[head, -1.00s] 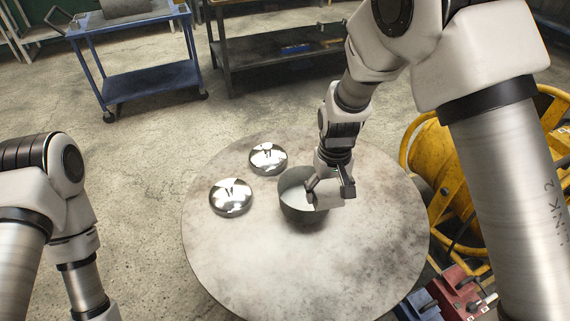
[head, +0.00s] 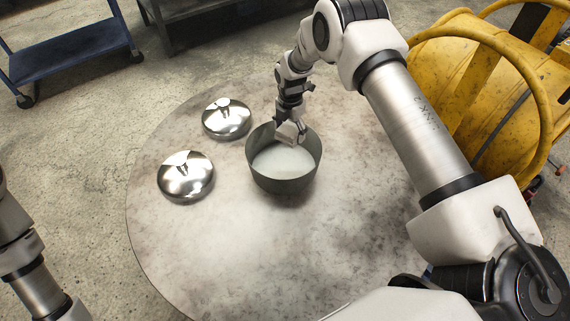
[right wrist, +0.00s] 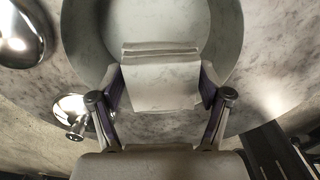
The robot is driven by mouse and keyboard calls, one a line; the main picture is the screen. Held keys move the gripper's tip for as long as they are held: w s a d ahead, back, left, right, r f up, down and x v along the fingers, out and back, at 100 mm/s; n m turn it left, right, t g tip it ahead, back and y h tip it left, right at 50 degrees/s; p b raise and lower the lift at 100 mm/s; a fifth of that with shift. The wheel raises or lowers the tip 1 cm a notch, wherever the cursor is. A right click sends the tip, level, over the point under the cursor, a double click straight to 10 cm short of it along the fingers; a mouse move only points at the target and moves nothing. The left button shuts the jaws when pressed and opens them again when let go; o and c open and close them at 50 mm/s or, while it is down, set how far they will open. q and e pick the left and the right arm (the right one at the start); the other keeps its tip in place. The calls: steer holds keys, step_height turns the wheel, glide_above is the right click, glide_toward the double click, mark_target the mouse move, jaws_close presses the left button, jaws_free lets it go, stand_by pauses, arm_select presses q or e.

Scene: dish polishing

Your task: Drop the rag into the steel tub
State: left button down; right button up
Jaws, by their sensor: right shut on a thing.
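The steel tub (head: 285,184) stands upright on the round table, open at the top, with a pale floor inside. My right gripper (head: 290,131) is over the tub's far rim in the head view. It is shut on the rag (right wrist: 160,75), a pale folded cloth pinched between both fingers in the right wrist view. In that view the rag overlaps the tub (right wrist: 228,32); whether it touches the tub I cannot tell. My left arm shows at the lower left of the head view, but its gripper is out of frame.
Two shiny domed metal dishes, the farther one (head: 227,119) and the nearer one (head: 186,176), sit left of the tub on the round table (head: 230,255). The table's front is clear. A yellow reel (head: 480,85) and a blue cart (head: 70,55) stand beyond the table.

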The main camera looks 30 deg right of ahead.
step_height(320, 180, down, 5)
steer(key=b, duration=0.2)
steer(key=shift+b, duration=0.4)
steer(key=o, duration=1.1)
step_height(320, 180, up, 12)
